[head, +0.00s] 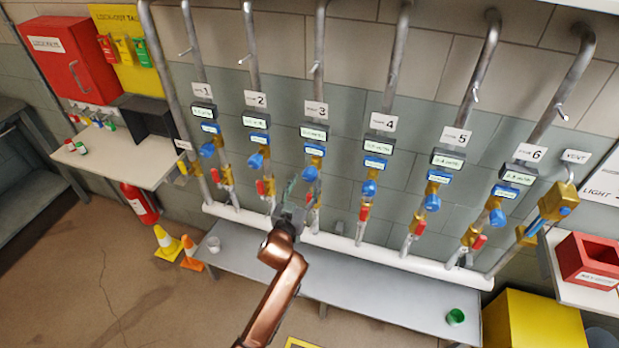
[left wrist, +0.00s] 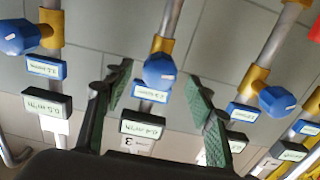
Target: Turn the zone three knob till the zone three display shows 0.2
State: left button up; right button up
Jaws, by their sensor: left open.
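The zone three knob (head: 310,174) is a blue knob on a brass valve in the third pipe. It also shows between my fingers in the left wrist view (left wrist: 159,70). The black zone three display (head: 314,132) sits above it, under the plate marked 3 (head: 316,109); in the left wrist view the display (left wrist: 142,128) appears upside down and seems to read 0.4. A small blue-framed readout (head: 314,150) lies between display and knob. My left gripper (head: 297,192) is open, its green-padded fingers spread to either side of the knob; contact cannot be told. My right gripper is not in view.
Similar pipes with blue knobs flank this one: zone two knob (head: 256,160) left, zone four knob (head: 369,188) right. Red-handled valves sit lower.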

aim_at(308, 179)
pick_arm(q)
jog(key=shift+b+x, duration=0.45)
jog(key=shift+x, duration=1.65)
jog(key=shift+c, duration=0.3)
jog(key=shift+f, duration=0.1)
jog(key=c, duration=1.1)
